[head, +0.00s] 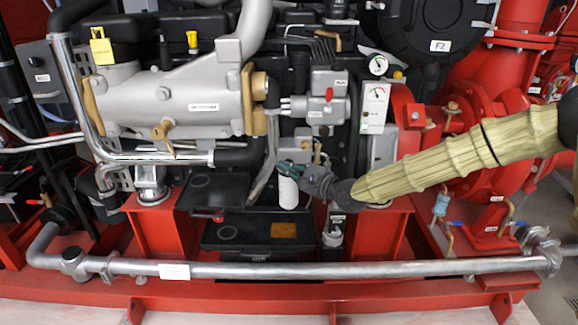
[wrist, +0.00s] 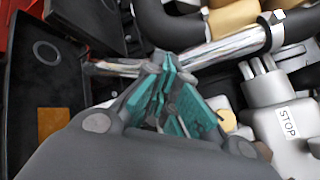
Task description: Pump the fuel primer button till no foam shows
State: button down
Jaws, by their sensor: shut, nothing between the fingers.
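My gripper (head: 286,168) is shut with nothing held, in front of the engine just above a white cylinder (head: 288,193) that looks like a filter. In the wrist view its teal fingers (wrist: 165,70) meet at the tips, over a bright metal pipe. I cannot make out the fuel primer button for sure; the gripper may hide it. A small tan round part (wrist: 228,120) shows just right of the fingers in the wrist view. No foam can be made out. I cannot tell whether the fingertips touch anything.
A grey housing labelled STOP (wrist: 288,128) stands right of my gripper. An open black box (head: 255,236) lies lower left. A long silver pipe (head: 380,269) crosses the front of the red frame. A large grey manifold (head: 170,103) is at upper left.

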jog(key=shift+w, duration=0.9)
dwell(1.1)
jog(key=shift+s, duration=1.3)
jog(key=shift+s+p, duration=0.1)
jog(key=shift+p, duration=0.2)
jog(key=s+p, duration=0.1)
jog(key=s, duration=0.4)
jog(key=shift+f, duration=0.15)
dwell(0.7)
